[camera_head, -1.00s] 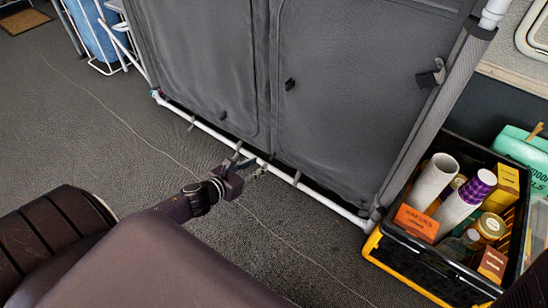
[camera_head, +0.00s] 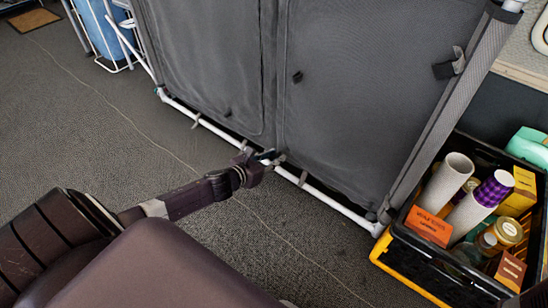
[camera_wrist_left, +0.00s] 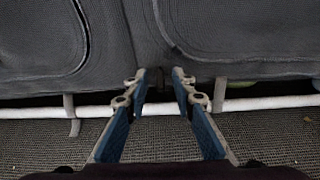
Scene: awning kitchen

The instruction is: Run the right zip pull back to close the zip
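A grey fabric cupboard front (camera_head: 345,110) stands ahead, with two zipped panels side by side. A small dark pull tab (camera_head: 297,76) sits near the upper left edge of the right panel, and another dark tab (camera_head: 228,112) is low on the left panel. My left gripper (camera_head: 270,155) is at the bottom of the front, near the white lower tube and between the panels. In the left wrist view its two blue fingers (camera_wrist_left: 159,78) are apart, with nothing between them but fabric behind. No pull shows clearly there. My right gripper is out of view.
A white tube (camera_head: 330,199) with hooks runs along the cupboard's foot. A black and yellow crate (camera_head: 402,262) with cups, jars and boxes stands at the right. A strap tab (camera_head: 450,66) hangs by the right post. Carpet is clear in front, crossed by a thin pale line.

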